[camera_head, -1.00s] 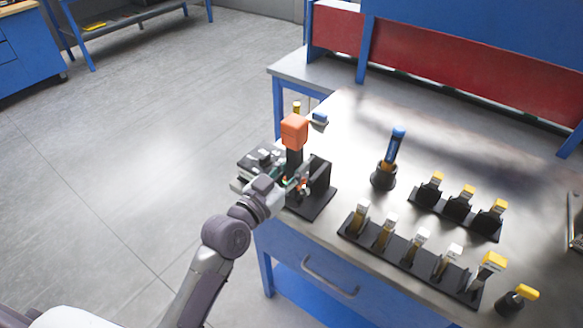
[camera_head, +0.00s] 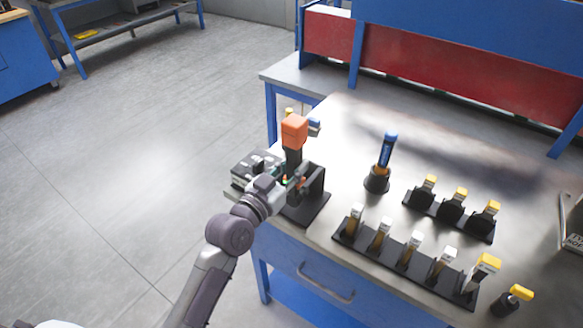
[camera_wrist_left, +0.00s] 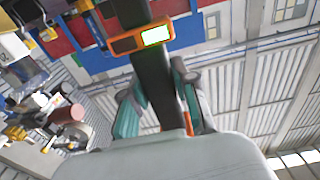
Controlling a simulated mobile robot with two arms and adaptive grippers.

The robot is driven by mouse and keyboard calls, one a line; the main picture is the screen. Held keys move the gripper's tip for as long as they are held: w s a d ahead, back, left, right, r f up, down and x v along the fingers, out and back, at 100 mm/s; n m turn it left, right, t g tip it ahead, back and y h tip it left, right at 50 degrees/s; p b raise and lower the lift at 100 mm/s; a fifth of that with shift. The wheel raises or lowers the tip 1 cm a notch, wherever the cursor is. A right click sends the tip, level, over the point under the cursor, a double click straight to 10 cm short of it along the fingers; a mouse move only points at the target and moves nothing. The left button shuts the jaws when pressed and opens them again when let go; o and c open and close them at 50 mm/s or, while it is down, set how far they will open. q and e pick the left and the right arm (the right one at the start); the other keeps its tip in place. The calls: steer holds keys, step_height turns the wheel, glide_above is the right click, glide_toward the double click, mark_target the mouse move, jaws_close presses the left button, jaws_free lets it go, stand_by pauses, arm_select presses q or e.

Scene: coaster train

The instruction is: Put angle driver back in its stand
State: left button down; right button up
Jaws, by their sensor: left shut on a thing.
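The angle driver, with an orange block on top (camera_head: 294,130) and a dark body, is upright at the near left corner of the workbench. My left gripper (camera_head: 290,183) is shut on its dark body. In the left wrist view the dark body (camera_wrist_left: 152,80) with an orange-framed display (camera_wrist_left: 141,38) runs between the teal-padded fingers (camera_wrist_left: 158,108). A black stand (camera_head: 308,208) with an upright block is just right of the gripper. The tool's lower end is hidden by the gripper, so I cannot tell whether it touches the stand. My right gripper is not in view.
A blue-and-black driver (camera_head: 387,150) stands upright in a round holder to the right. Black racks with yellow- and white-topped pieces (camera_head: 410,250) fill the front right. A small yellow-topped tool (camera_head: 514,297) is at the right front. The bench top between is clear.

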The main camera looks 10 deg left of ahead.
arm_select(q)
steer(key=shift+r+x, duration=0.1)
steer(key=shift+x, duration=0.8)
steer(key=shift+r+x, duration=0.15)
steer(key=shift+x, duration=0.75)
steer(key=shift+f+b, duration=0.5)
steer(key=shift+f, duration=0.4)
stand_by(1.6)
steer(key=c, duration=0.9)
jaws_free()
steer(key=shift+s, duration=0.1)
steer(key=shift+o, duration=0.4)
steer(key=shift+f, duration=0.4)
steer(key=v, duration=1.2)
steer(key=shift+r, duration=0.3)
